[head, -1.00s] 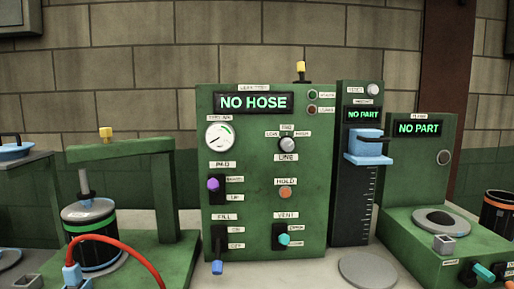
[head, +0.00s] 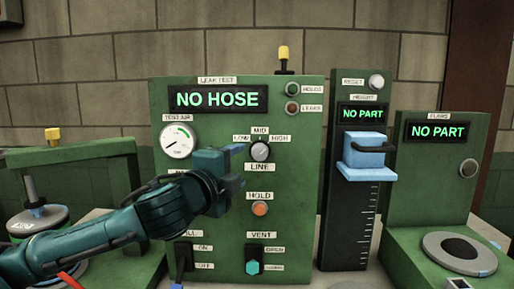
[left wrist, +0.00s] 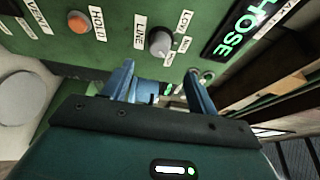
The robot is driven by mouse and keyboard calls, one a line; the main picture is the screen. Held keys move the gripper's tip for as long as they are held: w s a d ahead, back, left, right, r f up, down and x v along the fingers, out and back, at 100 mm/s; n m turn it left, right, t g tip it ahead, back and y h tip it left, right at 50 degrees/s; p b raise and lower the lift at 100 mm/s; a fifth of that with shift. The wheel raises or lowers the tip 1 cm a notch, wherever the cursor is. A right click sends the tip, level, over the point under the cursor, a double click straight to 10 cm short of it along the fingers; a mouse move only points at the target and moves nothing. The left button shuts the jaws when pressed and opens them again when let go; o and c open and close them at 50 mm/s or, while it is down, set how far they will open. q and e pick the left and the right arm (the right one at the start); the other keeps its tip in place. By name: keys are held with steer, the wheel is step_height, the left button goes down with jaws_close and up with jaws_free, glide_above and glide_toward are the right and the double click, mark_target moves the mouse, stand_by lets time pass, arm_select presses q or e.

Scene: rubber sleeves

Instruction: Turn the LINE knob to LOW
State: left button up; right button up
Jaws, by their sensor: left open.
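The LINE knob (head: 260,151) is a small round grey knob on the green leak test panel (head: 300,215), with LOW at its left, MID above and HIGH at its right. Its pointer looks roughly up towards MID, but it is small. My left gripper (head: 238,163) is just left of and slightly below the knob in the head view, covering part of the panel. In the left wrist view its blue fingers (left wrist: 160,90) are apart and empty, and the knob (left wrist: 160,42) lies beyond them, apart from them. My right gripper is not in view.
An orange HOLD button (head: 260,208) and a teal VENT switch (head: 253,267) sit below the knob. A gauge (head: 177,140) is at its left. The NO HOSE display (head: 218,99) is above. A height stand with a light blue block (head: 367,155) stands right of the panel.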

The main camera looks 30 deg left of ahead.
mark_target(258, 155)
arm_select(q)
steer(key=w+p, duration=0.1)
steer(key=w, duration=0.2)
steer(key=w+a, duration=0.1)
steer(key=w, duration=0.2)
steer(key=w+p, duration=0.1)
steer(key=w, duration=0.2)
steer(key=shift+w+a+p, duration=0.15)
steer(key=shift+a+p, duration=0.05)
steer(key=shift+p, duration=0.1)
steer(key=shift+w, duration=0.35)
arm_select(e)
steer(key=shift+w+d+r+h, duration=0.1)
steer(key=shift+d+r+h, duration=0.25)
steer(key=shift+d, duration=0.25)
arm_select(q)
steer(key=c, duration=1)
steer(key=shift+f, duration=0.1)
